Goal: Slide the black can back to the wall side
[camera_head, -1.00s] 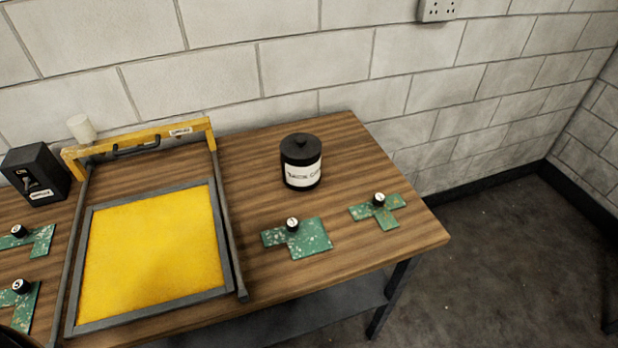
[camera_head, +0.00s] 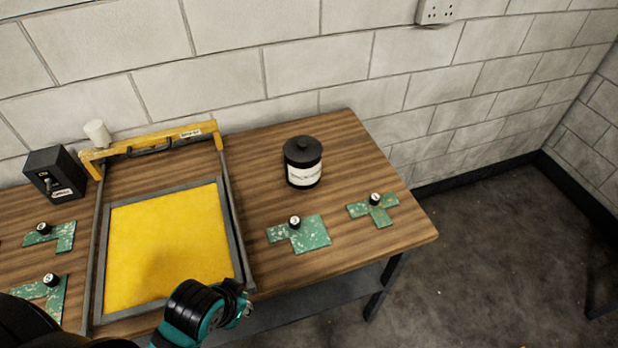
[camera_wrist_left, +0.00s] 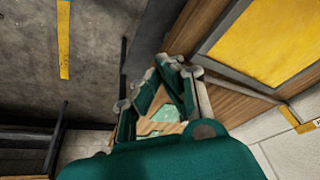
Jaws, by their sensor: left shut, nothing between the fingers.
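My left gripper (camera_head: 240,296) is at the table's front edge, in front of the yellow panel's lower right corner, well apart from the can. It is shut and empty; its green fingers (camera_wrist_left: 170,78) show in the left wrist view, where the can is not seen. My right gripper is not in view.
Green boards with black knobs lie in front of the can (camera_head: 304,235) and to its right (camera_head: 374,211). A yellow-and-grey frame (camera_head: 238,225) lies left of it. A black switch box (camera_head: 54,174) stands at the far left.

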